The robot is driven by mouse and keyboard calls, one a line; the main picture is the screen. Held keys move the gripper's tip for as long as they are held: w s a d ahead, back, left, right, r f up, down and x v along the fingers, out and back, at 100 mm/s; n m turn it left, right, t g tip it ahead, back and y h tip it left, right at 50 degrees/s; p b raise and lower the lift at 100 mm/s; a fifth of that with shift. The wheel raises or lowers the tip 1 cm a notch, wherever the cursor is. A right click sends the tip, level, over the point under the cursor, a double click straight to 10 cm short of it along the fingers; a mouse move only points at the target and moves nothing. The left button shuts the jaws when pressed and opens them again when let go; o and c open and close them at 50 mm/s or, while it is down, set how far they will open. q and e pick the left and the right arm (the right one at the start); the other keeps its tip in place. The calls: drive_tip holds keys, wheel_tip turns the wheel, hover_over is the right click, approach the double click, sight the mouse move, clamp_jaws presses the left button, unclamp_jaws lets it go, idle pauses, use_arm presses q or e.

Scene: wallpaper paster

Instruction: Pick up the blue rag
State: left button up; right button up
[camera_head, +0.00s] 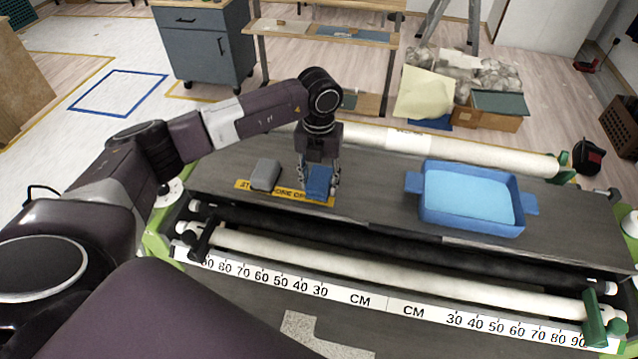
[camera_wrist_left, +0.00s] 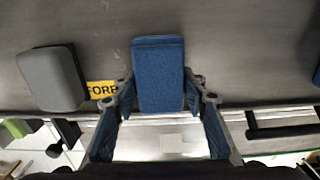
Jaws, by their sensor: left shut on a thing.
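The blue rag (camera_head: 319,182) is a small folded block on the grey top of the pasting machine (camera_head: 380,205), over a yellow label strip. My left gripper (camera_head: 319,185) points down over it, with a finger on each side. In the left wrist view the rag (camera_wrist_left: 158,75) sits between the two fingertips (camera_wrist_left: 160,95), and the gripper is shut on it. Whether the rag is clear of the surface cannot be told. My right gripper is not in view.
A grey block (camera_head: 265,174) lies just left of the rag; it also shows in the left wrist view (camera_wrist_left: 52,78). A blue tray (camera_head: 470,225) with light blue contents stands to the right. Rollers (camera_head: 400,265) and a centimetre ruler (camera_head: 360,300) run along the front.

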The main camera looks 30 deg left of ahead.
use_arm(q)
wheel_tip(320, 180, up, 12)
drive_tip(key=b, duration=0.4)
wheel_tip(320, 180, up, 6)
hover_over(319, 178)
drive_tip(key=shift+s+d+r, duration=0.1)
drive_tip(key=shift+s+r, duration=0.05)
drive_tip(key=shift+r, duration=0.5)
